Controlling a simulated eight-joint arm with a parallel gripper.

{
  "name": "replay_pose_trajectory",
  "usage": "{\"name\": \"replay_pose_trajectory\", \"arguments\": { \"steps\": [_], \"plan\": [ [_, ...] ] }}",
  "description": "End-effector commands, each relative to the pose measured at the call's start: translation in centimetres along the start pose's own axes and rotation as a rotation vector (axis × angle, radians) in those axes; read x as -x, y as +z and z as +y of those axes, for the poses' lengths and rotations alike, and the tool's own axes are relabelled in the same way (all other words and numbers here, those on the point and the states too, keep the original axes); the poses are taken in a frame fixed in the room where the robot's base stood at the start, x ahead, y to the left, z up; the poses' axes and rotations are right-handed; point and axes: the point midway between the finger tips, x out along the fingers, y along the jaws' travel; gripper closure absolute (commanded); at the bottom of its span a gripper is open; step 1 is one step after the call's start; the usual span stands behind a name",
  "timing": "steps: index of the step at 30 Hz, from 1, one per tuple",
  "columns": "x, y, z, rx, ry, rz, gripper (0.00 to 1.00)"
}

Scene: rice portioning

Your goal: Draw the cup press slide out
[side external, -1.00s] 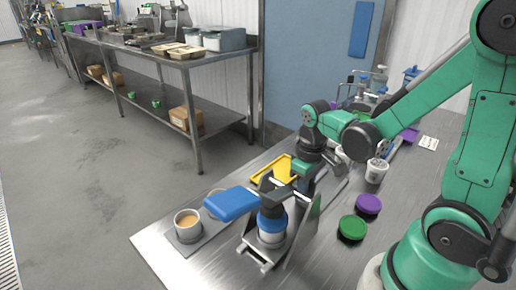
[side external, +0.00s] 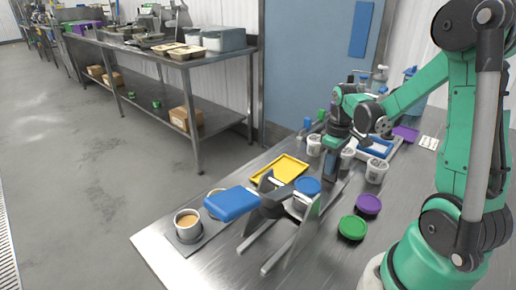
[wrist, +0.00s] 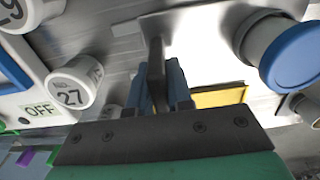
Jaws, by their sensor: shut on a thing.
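The cup press (side external: 285,238) stands at the front of the steel bench, with metal side rails and a blue lever pad (side external: 233,203). A cup with a blue lid (side external: 307,187) sits behind the press head; its lid also shows in the wrist view (wrist: 292,58). My gripper (side external: 328,180) is low beside this cup, on its far right side. In the wrist view its blue fingers (wrist: 160,88) are shut on a dark upright handle (wrist: 156,60), which appears to be the slide's. The slide's bright plate (wrist: 195,38) extends toward the cup. Much of the slide is hidden in the side view.
A yellow tray (side external: 280,168) lies left of my gripper. White cups (side external: 376,170) stand behind and to the right. Purple (side external: 368,204) and green (side external: 352,228) lids lie right of the press. A filled cup (side external: 188,224) stands left of it.

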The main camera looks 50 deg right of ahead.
Motion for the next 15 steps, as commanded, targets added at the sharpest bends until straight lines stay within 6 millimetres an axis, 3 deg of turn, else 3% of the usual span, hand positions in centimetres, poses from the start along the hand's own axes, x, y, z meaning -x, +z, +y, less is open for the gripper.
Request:
{"name": "replay_pose_trajectory", "arguments": {
  "steps": [3,6,15],
  "plan": [
    [0.0,-0.2,2.2,-0.002,0.001,0.009,1.00],
    [0.0,-0.1,2.9,0.001,0.000,0.009,1.00],
    [0.0,0.0,3.3,0.000,0.007,0.004,1.00]
  ]
}}
